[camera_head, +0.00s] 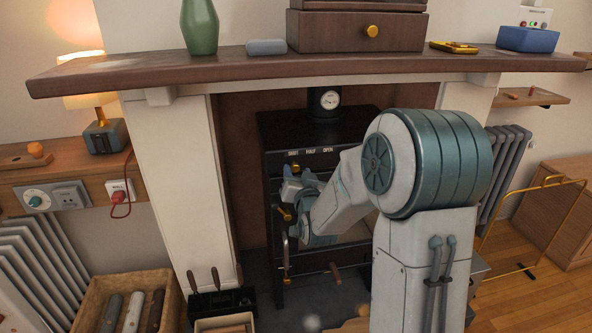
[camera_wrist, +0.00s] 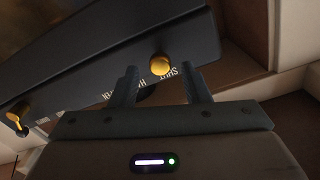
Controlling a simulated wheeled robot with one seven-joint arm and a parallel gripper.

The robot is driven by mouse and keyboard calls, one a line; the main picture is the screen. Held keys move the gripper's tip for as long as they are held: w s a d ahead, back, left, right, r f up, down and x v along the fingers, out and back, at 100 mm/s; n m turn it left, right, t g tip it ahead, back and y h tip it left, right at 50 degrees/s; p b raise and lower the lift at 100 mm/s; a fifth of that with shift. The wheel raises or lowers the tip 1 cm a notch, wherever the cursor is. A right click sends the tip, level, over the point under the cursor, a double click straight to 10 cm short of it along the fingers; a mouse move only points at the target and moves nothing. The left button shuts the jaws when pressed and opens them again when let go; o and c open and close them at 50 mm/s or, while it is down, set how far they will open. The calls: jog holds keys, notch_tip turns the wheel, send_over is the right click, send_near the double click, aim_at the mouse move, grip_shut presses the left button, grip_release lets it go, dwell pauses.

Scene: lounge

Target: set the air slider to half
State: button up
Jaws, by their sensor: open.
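The black stove (camera_head: 270,135) stands in the fireplace, with the labels SHUT, HALF and OPEN (camera_head: 311,151) along its upper front. In the wrist view, a round brass knob (camera_wrist: 160,64), apparently the air slider's, sits by the word SHUT. My gripper (camera_wrist: 162,82) is open, its two dark fingers on either side of that knob in the picture; I cannot tell whether they touch it. In the head view, my gripper (camera_head: 290,178) is at the stove's upper left front, below SHUT, and my arm hides much of the stove front.
Another brass knob (camera_wrist: 17,121) shows at the left of the wrist view. A curved handle (camera_head: 285,250) is low on the stove's left. The wooden mantel (camera_head: 240,67) overhangs the stove. A log basket (camera_head: 85,318) and black tool holder (camera_head: 215,303) stand at left.

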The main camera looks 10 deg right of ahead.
aim_at(295, 166)
jog(key=shift+w, duration=1.15)
